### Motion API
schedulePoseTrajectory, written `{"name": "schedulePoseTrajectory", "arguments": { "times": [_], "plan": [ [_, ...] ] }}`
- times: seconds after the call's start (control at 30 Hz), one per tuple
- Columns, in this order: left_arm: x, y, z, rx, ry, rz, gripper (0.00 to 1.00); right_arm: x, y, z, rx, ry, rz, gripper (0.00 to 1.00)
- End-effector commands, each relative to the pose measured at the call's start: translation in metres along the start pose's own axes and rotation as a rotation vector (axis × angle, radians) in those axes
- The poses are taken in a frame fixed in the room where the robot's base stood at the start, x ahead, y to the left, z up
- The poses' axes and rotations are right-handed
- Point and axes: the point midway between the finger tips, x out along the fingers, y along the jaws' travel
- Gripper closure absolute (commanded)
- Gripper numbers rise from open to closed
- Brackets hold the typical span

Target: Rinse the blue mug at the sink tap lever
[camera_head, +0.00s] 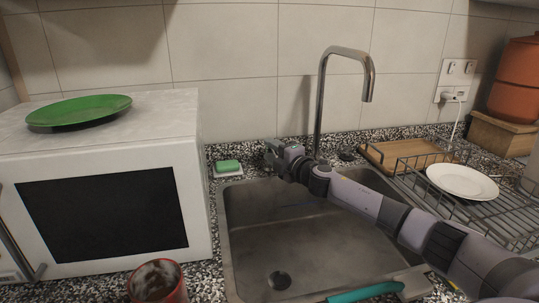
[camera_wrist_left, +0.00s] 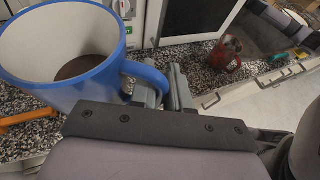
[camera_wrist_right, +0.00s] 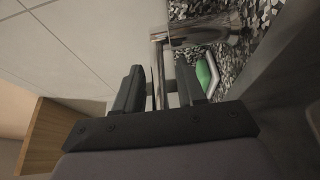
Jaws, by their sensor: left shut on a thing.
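The blue mug (camera_wrist_left: 108,83), white inside with a dark brown patch at its bottom, shows only in the left wrist view. My left gripper (camera_wrist_left: 172,80) is shut on its handle, with the mug on the left side of the fingers. The tap (camera_head: 320,105) rises behind the sink (camera_head: 300,245), its spout bent to the right. A small dark knob (camera_head: 347,153) sits right of the tap's base; I cannot tell whether it is the lever. My right gripper (camera_head: 275,155) is over the sink's back left, left of the tap. In the right wrist view its fingers (camera_wrist_right: 160,88) are apart.
A green sponge (camera_head: 228,166) lies by the sink's back left corner. A white microwave (camera_head: 203,190) with a green plate (camera_head: 80,110) stands left. A red mug (camera_head: 158,283) stands in front. A dish rack (camera_head: 420,195) with a white plate (camera_head: 462,181) is right, behind my right arm.

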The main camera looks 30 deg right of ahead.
Motion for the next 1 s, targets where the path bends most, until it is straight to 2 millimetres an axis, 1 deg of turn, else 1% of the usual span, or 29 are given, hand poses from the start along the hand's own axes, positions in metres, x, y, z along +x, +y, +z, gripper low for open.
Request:
{"name": "schedulePoseTrajectory", "arguments": {
  "times": [0.17,0.47,0.7,0.9,1.0],
  "plan": [
    [-0.001,0.0,0.001,0.003,-0.003,0.002,1.0,-0.01,-0.001,0.001,0.0,0.0,-0.001,0.61],
    [0.001,0.0,-0.002,0.003,-0.003,0.002,1.0,-0.048,-0.002,0.001,-0.002,0.001,-0.003,0.61],
    [0.004,0.0,-0.009,0.003,-0.003,0.002,1.0,-0.08,-0.003,0.001,-0.001,-0.001,-0.004,0.61],
    [0.006,0.0,-0.014,0.003,-0.003,0.002,1.0,-0.101,-0.003,0.001,-0.002,-0.001,-0.004,0.61],
    [0.007,0.0,-0.016,0.003,-0.003,0.002,1.0,-0.109,-0.003,0.001,-0.001,-0.001,-0.003,0.61]
  ]
}}
